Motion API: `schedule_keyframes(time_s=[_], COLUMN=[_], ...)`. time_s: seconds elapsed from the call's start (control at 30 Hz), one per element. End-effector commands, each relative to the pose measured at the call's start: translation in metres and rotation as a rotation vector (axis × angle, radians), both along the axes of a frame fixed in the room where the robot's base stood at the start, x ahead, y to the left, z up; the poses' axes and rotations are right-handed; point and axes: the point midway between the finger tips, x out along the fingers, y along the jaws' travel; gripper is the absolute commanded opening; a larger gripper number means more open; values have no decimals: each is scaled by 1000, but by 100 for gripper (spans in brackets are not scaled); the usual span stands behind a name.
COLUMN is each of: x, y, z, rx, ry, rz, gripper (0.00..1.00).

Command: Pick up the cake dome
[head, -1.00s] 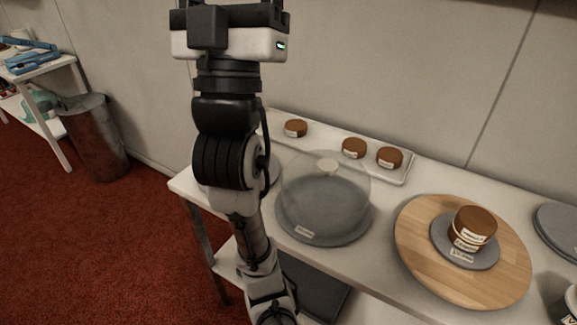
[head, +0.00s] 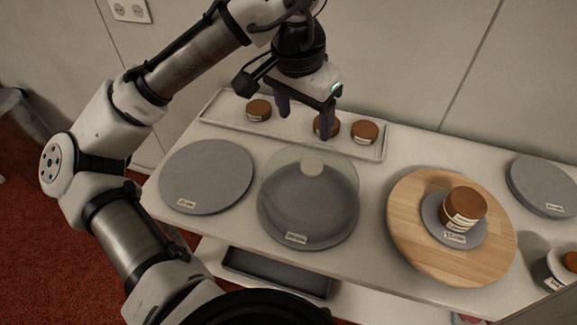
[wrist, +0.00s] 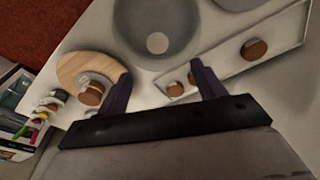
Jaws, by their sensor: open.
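The cake dome (head: 290,200) is a clear cover with a pale round knob (head: 312,167) on top. It stands on a grey round board near the middle of the table, and its knob also shows in the wrist view (wrist: 157,43). My gripper (head: 304,124) is open and empty, pointing down above the tray behind the dome. In the wrist view its two dark fingers (wrist: 164,88) are spread apart, and the dome lies beyond them at the top of the picture. Nothing is between the fingers.
A white tray (head: 222,116) with brown cakes lies behind the dome. A bare grey disc (head: 206,178) is left of it. A wooden turntable (head: 405,235) with stacked cake layers (head: 463,208) stands to the right, and more grey discs (head: 543,185) lie at the far right.

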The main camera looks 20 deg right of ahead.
Motion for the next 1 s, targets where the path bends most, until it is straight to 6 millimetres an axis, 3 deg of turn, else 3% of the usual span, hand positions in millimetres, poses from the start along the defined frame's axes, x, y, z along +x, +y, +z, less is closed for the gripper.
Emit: schedule_keyframes(time_s=[0.4, 0.67, 1.0], x=[5, 6, 9], y=[-8, -12, -23], z=[-71, -88, -130], rx=[7, 6, 4], ry=[4, 4, 3], rz=[-1, -2, -2], gripper=[68, 68, 68])
